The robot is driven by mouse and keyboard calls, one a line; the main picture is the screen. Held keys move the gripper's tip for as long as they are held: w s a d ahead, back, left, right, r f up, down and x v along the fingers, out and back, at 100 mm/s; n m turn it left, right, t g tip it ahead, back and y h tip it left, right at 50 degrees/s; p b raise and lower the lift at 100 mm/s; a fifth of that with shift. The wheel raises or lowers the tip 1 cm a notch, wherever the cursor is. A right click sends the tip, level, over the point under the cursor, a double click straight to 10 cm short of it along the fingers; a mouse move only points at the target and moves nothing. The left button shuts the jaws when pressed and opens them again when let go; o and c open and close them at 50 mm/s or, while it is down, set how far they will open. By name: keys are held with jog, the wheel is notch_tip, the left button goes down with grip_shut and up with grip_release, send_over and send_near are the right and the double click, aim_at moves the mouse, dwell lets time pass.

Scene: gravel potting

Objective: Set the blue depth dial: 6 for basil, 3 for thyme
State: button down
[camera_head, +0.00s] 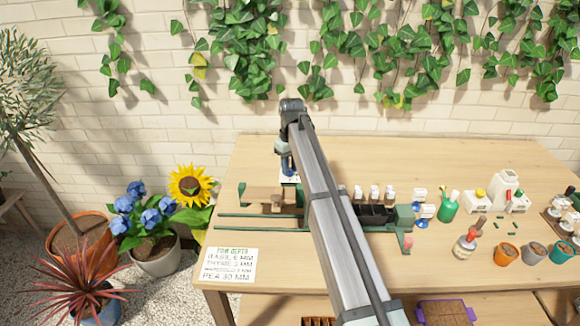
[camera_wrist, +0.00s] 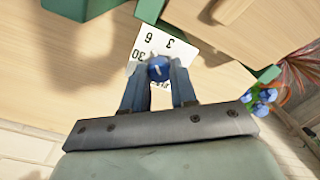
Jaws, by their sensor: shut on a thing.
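The blue depth dial (camera_wrist: 159,69) sits on a white plate (camera_wrist: 137,67) in the wrist view. The numbers 3, 6 and 30 show on the plate; the part under my gripper is hidden. A small white mark shows on the dial, but I cannot tell which number it points to. My gripper (camera_wrist: 159,78) is shut on the dial, one finger on each side. In the head view my gripper (camera_head: 287,172) reaches down over the white plate (camera_head: 290,180), and the dial is mostly hidden there.
A card (camera_head: 228,264) at the table's front left lists sowing depths, with basil at 6 mm and thyme at 3 mm. The green machine (camera_head: 403,219) with small white-labelled items runs to the right, partly behind my arm. Pots and bottles stand farther right.

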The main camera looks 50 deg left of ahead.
aim_at(291, 169)
jog(key=c, duration=0.9)
grip_release()
jog(key=r, duration=1.3)
jog(key=shift+w+r, duration=0.2)
jog(key=shift+r, duration=0.2)
